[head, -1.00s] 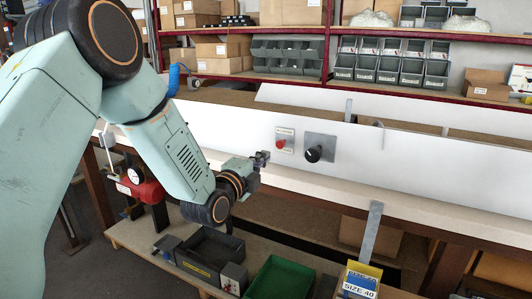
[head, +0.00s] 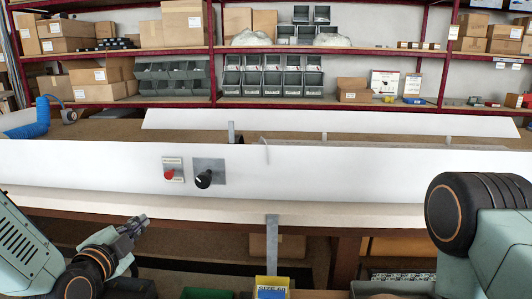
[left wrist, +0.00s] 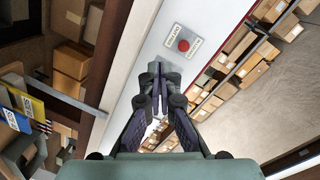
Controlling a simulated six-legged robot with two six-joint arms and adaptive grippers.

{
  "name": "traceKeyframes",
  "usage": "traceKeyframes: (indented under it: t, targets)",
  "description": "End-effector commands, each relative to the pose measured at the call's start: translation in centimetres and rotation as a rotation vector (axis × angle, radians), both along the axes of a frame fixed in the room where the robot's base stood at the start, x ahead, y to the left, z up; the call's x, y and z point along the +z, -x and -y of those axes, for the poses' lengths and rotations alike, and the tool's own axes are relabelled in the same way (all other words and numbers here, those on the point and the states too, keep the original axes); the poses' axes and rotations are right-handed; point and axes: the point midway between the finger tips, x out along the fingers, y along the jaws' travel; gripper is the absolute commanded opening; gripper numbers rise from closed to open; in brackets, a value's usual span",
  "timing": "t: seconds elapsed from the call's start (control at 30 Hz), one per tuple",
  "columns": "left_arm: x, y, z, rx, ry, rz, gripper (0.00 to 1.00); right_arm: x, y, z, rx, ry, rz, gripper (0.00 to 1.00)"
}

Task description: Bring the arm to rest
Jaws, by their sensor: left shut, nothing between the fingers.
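My left gripper (head: 138,222) is at the lower left in the head view, in front of the white panel and apart from it. It is shut and empty. In the left wrist view its fingers (left wrist: 158,88) meet, with the white panel and a red button (left wrist: 184,45) beyond them. The red button (head: 170,174) sits on a small plate on the white panel (head: 330,180) in the head view, beside a black knob (head: 204,179). Part of my right arm shows at the right edge; its gripper is out of view.
A pale bench edge (head: 340,214) runs along below the white panel. A metal bracket (head: 271,245) hangs down at the middle. A yellow and blue label box (head: 271,288) stands below it. Shelves with cardboard boxes (head: 183,22) and grey bins (head: 262,75) are at the back.

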Motion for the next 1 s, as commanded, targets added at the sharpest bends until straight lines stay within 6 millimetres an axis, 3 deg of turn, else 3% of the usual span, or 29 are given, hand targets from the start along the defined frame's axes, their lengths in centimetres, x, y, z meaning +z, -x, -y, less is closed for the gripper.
traceKeyframes:
  t: [0.17, 0.27, 0.37, 0.5, 0.7, 0.8, 0.9, 1.0]
  targets:
    - [-5.3, 2.5, 1.4, 0.08, 0.364, -0.227, 0.0, 0.0, 0.0, 0.0, 0.0, 0.0, 0.0, 0.45]
    - [-9.5, 5.1, 2.4, 0.166, 0.551, -0.385, 0.0, 0.0, 0.0, 0.0, 0.0, 0.0, 0.0, 0.45]
    - [-13.9, 8.7, 3.4, 0.287, 0.72, -0.553, 0.0, 0.0, 0.0, 0.0, 0.0, 0.0, 0.0, 0.45]
    - [-20.1, 15.6, 4.7, 0.514, 0.892, -0.788, 0.0, 0.0, 0.0, 0.0, 0.0, 0.0, 0.0, 0.45]
    - [-26.3, 27.0, 5.7, 0.834, 0.944, -1.055, 0.0, 0.0, 0.0, 0.0, 0.0, 0.0, 0.0, 0.45]
    - [-28.2, 32.1, 6.0, 0.91, 0.876, -1.163, 0.0, 0.0, 0.0, 0.0, 0.0, 0.0, 0.0, 0.45]
    - [-29.4, 35.8, 6.2, 0.929, 0.806, -1.241, 0.0, 0.0, 0.0, 0.0, 0.0, 0.0, 0.0, 0.45]
    - [-30.0, 37.6, 6.3, 0.934, 0.772, -1.279, 0.0, 0.0, 0.0, 0.0, 0.0, 0.0, 0.0, 0.45]
